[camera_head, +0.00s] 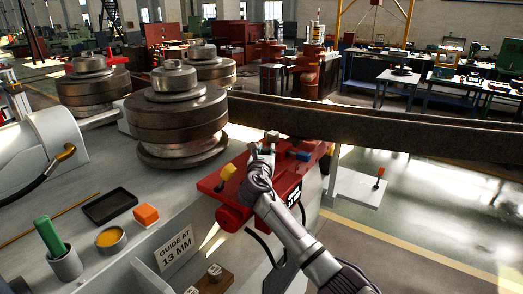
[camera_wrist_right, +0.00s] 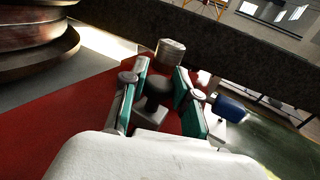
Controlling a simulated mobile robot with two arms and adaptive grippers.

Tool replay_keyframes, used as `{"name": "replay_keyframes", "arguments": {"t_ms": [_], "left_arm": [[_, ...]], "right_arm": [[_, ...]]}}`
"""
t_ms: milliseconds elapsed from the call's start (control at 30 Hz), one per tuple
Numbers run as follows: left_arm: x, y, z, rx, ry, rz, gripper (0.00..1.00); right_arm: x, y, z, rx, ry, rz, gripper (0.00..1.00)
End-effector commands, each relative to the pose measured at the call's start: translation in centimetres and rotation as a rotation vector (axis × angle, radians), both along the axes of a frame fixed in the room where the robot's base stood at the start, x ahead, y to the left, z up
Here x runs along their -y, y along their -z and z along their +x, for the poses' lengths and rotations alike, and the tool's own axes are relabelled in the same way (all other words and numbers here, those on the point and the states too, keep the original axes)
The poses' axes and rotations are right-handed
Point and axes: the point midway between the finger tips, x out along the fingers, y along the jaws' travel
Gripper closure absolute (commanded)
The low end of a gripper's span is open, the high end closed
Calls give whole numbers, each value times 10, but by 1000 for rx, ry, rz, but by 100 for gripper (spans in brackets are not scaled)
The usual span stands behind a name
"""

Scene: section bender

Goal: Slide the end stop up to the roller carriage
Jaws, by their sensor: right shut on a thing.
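A red carriage (camera_head: 205,184) sits on the machine bed beside the long dark steel bar. It carries a yellow knob (camera_head: 228,172) and a blue knob (camera_head: 304,155), which also shows in the right wrist view (camera_wrist_right: 230,108). My right gripper (camera_head: 262,152) is over the red carriage, close to the bar. In the right wrist view its teal-padded fingers (camera_wrist_right: 157,90) are shut on a dark round knob (camera_wrist_right: 157,87). A metal cylinder (camera_wrist_right: 170,50) stands just beyond the fingertips, against the bar. I cannot tell which part is the end stop. My left gripper is not in view.
Large stacked steel rollers (camera_head: 176,110) stand left of the carriage. The steel bar (camera_head: 380,129) runs off to the right. An orange block (camera_head: 146,214), black tray (camera_head: 110,206), cup with a green handle (camera_head: 64,263) and "GUIDE AT 13 MM" sign (camera_head: 175,248) are in front.

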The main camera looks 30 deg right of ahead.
Motion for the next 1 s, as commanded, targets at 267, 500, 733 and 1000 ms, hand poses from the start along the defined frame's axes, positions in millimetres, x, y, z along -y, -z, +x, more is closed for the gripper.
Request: {"name": "replay_keyframes", "arguments": {"t_ms": [267, 500, 733, 1000], "left_arm": [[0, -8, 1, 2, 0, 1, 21], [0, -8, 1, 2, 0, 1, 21], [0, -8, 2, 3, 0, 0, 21], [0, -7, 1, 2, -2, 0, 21]], "right_arm": [[27, -5, 9, 5, 5, -3, 99], [26, -4, 9, 5, 6, -3, 64], [25, -4, 9, 4, 4, -3, 45], [22, -3, 6, 5, 2, -3, 45]]}}
